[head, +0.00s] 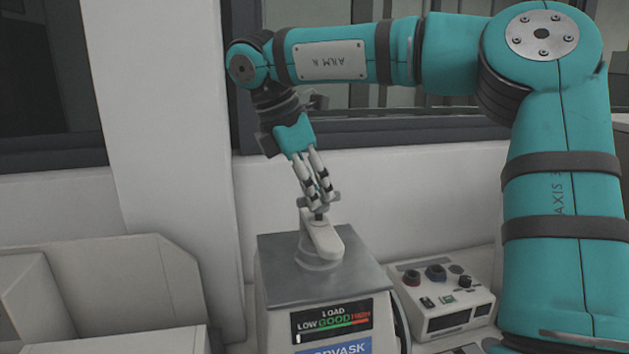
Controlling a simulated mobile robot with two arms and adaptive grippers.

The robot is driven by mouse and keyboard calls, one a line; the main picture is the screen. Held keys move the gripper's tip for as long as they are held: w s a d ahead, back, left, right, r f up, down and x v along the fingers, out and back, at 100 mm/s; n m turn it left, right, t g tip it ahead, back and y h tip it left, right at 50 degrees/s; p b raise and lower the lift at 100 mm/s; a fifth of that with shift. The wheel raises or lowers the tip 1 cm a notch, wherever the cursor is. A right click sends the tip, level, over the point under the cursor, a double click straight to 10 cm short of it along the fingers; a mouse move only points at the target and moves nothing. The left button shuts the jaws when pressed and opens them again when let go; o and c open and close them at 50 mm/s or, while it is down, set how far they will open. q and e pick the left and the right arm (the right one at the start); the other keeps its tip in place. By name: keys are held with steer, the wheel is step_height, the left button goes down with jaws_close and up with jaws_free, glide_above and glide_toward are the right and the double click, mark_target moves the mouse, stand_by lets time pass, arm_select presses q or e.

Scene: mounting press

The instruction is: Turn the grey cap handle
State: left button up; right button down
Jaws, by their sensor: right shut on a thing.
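The grey cap handle (322,237) stands on the flat metal top of the mounting press (275,265). It is a light grey lever with a knob at its upper end, on a round cap. My right gripper (320,199) reaches down from above, its fingers shut on the knob at the top of the handle. The fingers hide part of the knob. The press front has a LOAD display (332,321) with LOW, GOOD and HIGH marks. My left gripper is not in view.
A control box (440,293) with knobs and buttons stands right of the press. Pale box-shaped housings (110,270) fill the lower left. A white wall and dark-framed windows are behind. My right arm spans the top and right side.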

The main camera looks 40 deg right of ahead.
steer(key=shift+w+m+g+p, duration=0.1)
steer(key=shift+m+g+p, duration=0.3)
steer(key=shift+m, duration=0.5)
steer(key=shift+y, duration=0.3)
steer(key=c, duration=1.4)
jaws_free()
steer(key=shift+d, duration=0.1)
steer(key=shift+o, duration=0.2)
